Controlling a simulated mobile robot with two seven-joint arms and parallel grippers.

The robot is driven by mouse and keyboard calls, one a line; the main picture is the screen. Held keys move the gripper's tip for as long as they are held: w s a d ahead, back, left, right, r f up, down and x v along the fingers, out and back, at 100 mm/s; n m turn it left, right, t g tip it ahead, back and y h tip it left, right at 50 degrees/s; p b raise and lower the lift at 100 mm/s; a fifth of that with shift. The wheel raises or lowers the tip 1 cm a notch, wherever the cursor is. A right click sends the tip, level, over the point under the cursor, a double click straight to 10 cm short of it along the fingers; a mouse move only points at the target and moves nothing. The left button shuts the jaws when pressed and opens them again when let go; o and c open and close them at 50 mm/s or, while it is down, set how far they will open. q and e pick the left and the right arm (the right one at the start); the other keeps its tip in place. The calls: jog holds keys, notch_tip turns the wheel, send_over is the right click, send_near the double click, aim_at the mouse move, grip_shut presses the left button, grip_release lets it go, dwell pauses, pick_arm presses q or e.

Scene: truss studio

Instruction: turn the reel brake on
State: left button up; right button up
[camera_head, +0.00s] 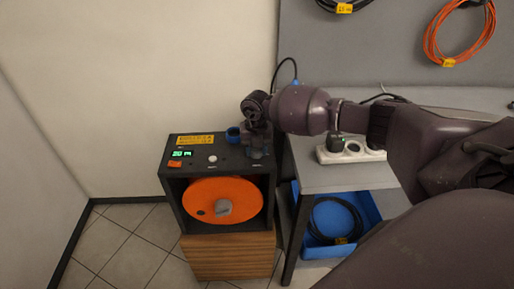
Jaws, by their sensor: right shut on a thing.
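The cable reel box (172,200) is a black case with an orange reel (235,192) in its open front. Its top panel carries a green lit display (181,154), an orange-red switch (174,164), a white button (212,158) and a blue round part (233,134). My right gripper (257,154) points down onto the right end of this panel. It is shut on the reel brake control there, which its fingers mostly hide. I cannot tell the control's setting. My left gripper is not in view.
The box stands on a wooden cabinet (232,258). Right of it is a grey table (325,180) with a white power strip (350,152). A blue bin (311,250) below holds a black cable coil (335,218). An orange cable coil (459,32) hangs on the back board. The tiled floor at left is clear.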

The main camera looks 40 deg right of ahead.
dwell(0.4)
jog(key=o, duration=0.9)
notch_tip(320, 180, up, 11)
jog(key=shift+f+p, duration=0.15)
jog(key=shift+p, duration=0.4)
